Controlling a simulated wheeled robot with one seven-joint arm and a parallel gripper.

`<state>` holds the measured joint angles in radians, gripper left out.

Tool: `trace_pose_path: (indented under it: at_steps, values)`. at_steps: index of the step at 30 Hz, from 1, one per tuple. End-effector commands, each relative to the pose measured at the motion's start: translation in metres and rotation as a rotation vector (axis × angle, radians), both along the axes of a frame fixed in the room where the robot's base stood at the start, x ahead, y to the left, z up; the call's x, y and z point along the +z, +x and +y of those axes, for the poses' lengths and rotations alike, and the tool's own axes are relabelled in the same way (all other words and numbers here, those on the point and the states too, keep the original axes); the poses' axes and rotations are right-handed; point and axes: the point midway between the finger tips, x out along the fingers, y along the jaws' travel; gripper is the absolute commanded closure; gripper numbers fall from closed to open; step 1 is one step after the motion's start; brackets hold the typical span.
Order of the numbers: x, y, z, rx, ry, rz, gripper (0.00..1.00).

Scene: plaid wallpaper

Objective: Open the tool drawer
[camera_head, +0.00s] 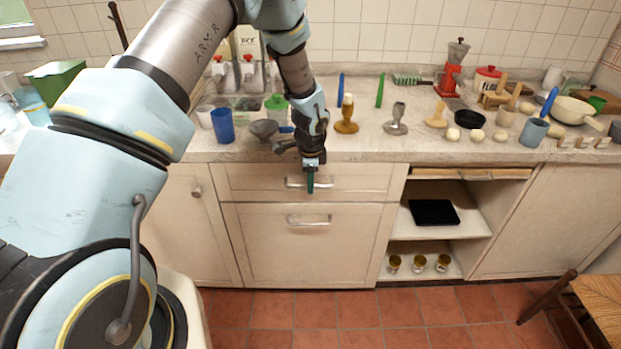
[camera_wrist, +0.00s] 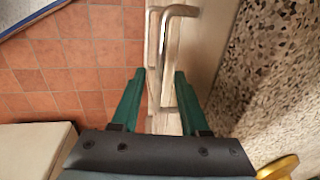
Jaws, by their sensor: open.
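The top drawer (camera_head: 350,183) is a shallow cream front under the counter edge, flush with the cabinet. Its metal bar handle (camera_head: 295,183) is partly hidden behind my gripper (camera_head: 311,184) in the head view. In the wrist view the handle (camera_wrist: 172,14) stands out from the drawer front at the top centre. My gripper (camera_wrist: 160,80) is open, with its green fingers on either side of the handle's lower stretch in that picture. I cannot tell whether the fingers touch it. A deeper drawer (camera_head: 265,250) with its own handle (camera_head: 309,222) is below, shut.
The counter (camera_head: 370,147) above holds cups, a blue cup (camera_head: 222,125), a funnel-like item (camera_head: 264,129) and several tools near my wrist. Open shelves (camera_head: 462,222) are to the right. A chair (camera_head: 590,300) stands at the lower right. Tiled floor in front is clear.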

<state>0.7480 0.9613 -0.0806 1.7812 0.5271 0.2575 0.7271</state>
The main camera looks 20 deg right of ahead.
Motion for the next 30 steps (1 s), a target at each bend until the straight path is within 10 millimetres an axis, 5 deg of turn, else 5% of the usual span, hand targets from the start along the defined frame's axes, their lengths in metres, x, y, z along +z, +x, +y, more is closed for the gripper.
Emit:
trace_pose_path:
  at_steps: [8,20,30]
  values:
    - [-0.0018,0.0004,-0.0001,0.0,0.0,0.0,0.55]
    - [-0.0015,0.0004,0.0,0.001,0.0,0.0,0.99]
    - [-0.0014,0.0004,0.0,0.001,0.0,0.0,1.0]
